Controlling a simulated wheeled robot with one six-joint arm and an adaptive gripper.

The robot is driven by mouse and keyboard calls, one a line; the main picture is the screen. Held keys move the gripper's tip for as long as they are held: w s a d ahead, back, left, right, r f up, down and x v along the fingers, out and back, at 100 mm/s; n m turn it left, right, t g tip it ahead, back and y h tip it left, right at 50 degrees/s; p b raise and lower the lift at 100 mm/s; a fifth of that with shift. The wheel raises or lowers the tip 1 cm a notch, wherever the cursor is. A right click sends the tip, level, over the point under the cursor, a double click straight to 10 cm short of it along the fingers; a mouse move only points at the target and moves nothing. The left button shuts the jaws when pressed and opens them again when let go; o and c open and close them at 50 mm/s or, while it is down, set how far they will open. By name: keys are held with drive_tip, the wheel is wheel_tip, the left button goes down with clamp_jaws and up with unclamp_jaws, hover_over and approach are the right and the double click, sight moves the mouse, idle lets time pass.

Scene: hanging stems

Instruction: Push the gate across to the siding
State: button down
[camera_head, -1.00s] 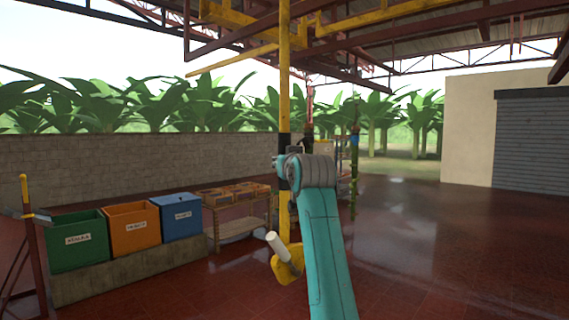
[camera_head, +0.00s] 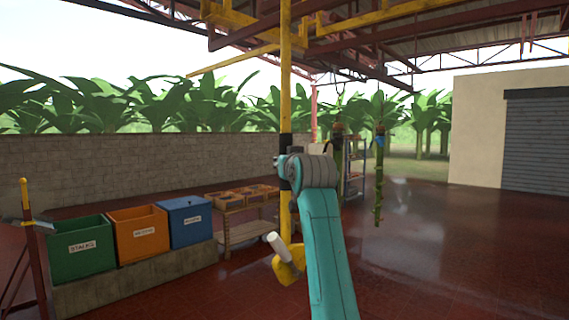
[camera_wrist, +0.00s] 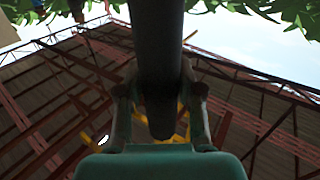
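A yellow upright pole (camera_head: 286,65) with a black band, which I take to be the gate, hangs under yellow overhead rails (camera_head: 375,18). A yellow bar (camera_head: 233,59) slants off to the left near its top. My gripper (camera_head: 284,170) is at the pole's black band, mostly hidden behind my teal wrist. In the wrist view, the two fingers of my gripper (camera_wrist: 160,100) lie on either side of a dark bar (camera_wrist: 160,45) and appear closed on it. I cannot tell which overhead rail is the siding.
Green (camera_head: 80,265), orange (camera_head: 140,248) and blue (camera_head: 188,232) bins stand on a low ledge at left. A table with crates (camera_head: 240,232) is behind the pole. Green stems (camera_head: 379,185) hang to the right. The red floor at right is clear.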

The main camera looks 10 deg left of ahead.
drive_tip(key=shift+a+r, duration=0.1)
drive_tip(key=shift+a, duration=0.05)
drive_tip(key=c, duration=0.7)
unclamp_jaws()
drive_tip(key=shift+a, duration=0.1)
drive_tip(key=v, duration=1.2)
drive_tip(key=shift+w+f, duration=0.1)
drive_tip(key=shift+f, duration=0.15)
